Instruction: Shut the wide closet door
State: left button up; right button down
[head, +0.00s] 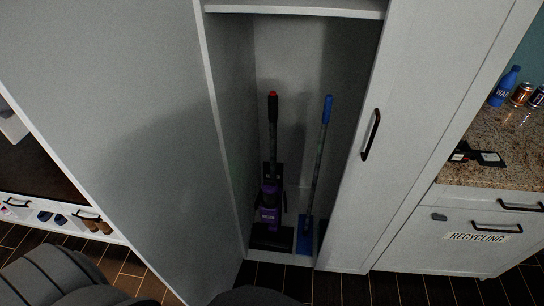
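The wide closet door (120,120) appears to be the large pale grey panel on the left of the head view. It stands open, swung out toward me, and its lower corner runs down to the picture's bottom edge. No handle shows on the side I see. The closet (290,60) is open beside it. Neither of my grippers is in view; only dark rounded parts of my own body show along the bottom edge.
Inside the closet stand a purple vacuum (269,205) and a blue-handled broom (315,165). A narrower panel with a black handle (371,135) is right of the opening. A granite counter (475,125) and a recycling drawer (476,238) lie further right. A shoe bench (110,232) is left.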

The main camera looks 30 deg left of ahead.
aim_at(116, 93)
jog(key=z, duration=1.8)
jog(key=k, duration=2.45)
jog(key=u, duration=1.4)
jog(key=i, duration=1)
